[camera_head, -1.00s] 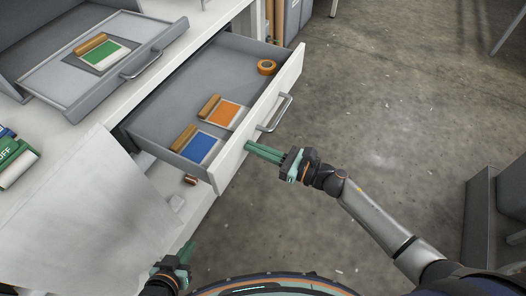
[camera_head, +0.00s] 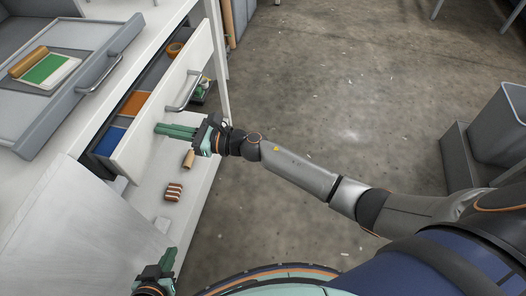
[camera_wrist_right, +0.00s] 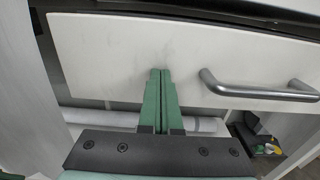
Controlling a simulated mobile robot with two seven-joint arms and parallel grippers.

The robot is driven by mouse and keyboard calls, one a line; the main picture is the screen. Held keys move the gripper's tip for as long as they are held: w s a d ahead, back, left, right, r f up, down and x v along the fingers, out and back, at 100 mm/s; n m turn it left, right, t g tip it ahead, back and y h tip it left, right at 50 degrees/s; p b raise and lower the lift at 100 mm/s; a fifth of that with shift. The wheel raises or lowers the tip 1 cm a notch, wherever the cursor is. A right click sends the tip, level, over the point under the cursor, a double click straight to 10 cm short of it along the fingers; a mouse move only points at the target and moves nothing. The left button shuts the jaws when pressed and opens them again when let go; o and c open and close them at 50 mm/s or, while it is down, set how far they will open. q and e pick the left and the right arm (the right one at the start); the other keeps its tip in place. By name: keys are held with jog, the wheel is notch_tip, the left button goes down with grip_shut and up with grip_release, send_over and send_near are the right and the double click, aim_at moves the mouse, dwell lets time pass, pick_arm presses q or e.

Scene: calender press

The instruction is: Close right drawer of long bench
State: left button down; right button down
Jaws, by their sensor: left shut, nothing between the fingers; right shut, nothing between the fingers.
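The right drawer (camera_head: 163,92) of the long bench has a white front and a metal bar handle (camera_head: 184,92). It stands partly open, with a narrow strip of its inside showing. An orange card, a blue card and a tape roll show in that strip. My right gripper (camera_head: 160,130) is shut and empty, its green fingertips at the drawer front, left of the handle. In the right wrist view the fingertips (camera_wrist_right: 160,75) meet the white front (camera_wrist_right: 120,45), and the handle (camera_wrist_right: 260,90) is to their right. My left gripper (camera_head: 166,262) is shut and empty, low near the bench.
A grey pull-out tray (camera_head: 60,105) with a green card (camera_head: 48,69) sticks out at upper left. A white panel (camera_head: 60,225) stands at lower left. A lower shelf (camera_head: 150,190) holds small items. The floor to the right is clear up to a grey bin (camera_head: 500,125).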

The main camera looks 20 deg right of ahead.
aim_at(153, 127)
jog(key=b+x, duration=0.1)
jog(key=x, duration=0.3)
jog(key=shift+f, duration=0.1)
jog(key=shift+w+a+b, duration=0.25)
jog(key=shift+a+b, duration=0.15)
jog(key=shift+a, duration=0.1)
jog(key=shift+r, duration=0.25)
jog(key=shift+w+r, duration=0.1)
jog(key=shift+r, duration=0.05)
